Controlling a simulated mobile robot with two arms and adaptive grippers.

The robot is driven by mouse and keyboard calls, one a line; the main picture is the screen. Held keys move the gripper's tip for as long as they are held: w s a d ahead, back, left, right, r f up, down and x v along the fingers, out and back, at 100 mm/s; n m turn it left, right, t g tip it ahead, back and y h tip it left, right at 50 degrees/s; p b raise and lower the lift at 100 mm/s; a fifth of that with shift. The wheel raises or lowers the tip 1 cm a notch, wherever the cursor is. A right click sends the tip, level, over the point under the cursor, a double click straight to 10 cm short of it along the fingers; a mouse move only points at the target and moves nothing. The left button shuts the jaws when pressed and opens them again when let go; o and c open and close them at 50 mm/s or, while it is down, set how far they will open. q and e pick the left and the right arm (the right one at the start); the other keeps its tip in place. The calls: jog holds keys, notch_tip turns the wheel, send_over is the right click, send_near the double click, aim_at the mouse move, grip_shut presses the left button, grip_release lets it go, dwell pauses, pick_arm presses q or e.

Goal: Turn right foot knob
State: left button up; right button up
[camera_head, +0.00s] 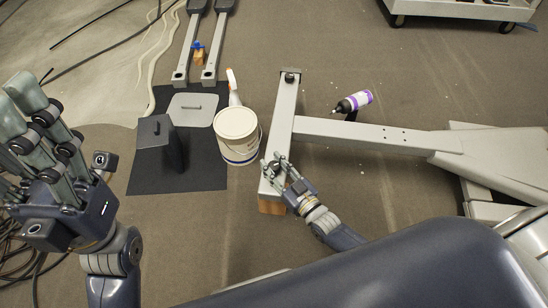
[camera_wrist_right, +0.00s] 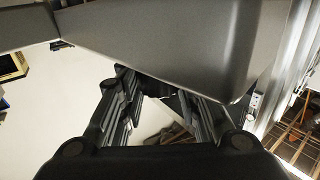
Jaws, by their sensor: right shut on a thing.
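The grey foot bar (camera_head: 285,112) of the elliptical lies on the floor, with a dark foot knob (camera_head: 291,77) at its far end. My right gripper (camera_head: 277,164) is at the near end of the bar. Its fingers are shut around the right foot knob (camera_head: 276,168), which they largely hide. In the right wrist view the grey bar (camera_wrist_right: 170,40) fills the top, and my right fingers (camera_wrist_right: 155,105) reach up to it; the knob cannot be made out there. My left gripper (camera_head: 45,130) is raised at the left, open and empty, away from the bar.
A wooden block (camera_head: 271,207) is under the bar's near end. A white bucket (camera_head: 238,135) and spray bottle (camera_head: 233,88) stand left of the bar. A black mat (camera_head: 205,175) holds a dark cover (camera_head: 155,150). A purple-labelled bottle (camera_head: 361,100) is beside the long beam (camera_head: 380,137).

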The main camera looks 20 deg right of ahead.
aim_at(274, 165)
jog(key=shift+m+t+h+p, duration=0.2)
jog(key=shift+m+h+p, duration=0.25)
jog(key=shift+m+h, duration=0.7)
jog(key=shift+m+t+h+p, duration=0.2)
jog(key=shift+m+h+p, duration=0.35)
jog(key=shift+h, duration=1.1)
jog(key=o, duration=1.1)
jog(key=shift+r, duration=5.05)
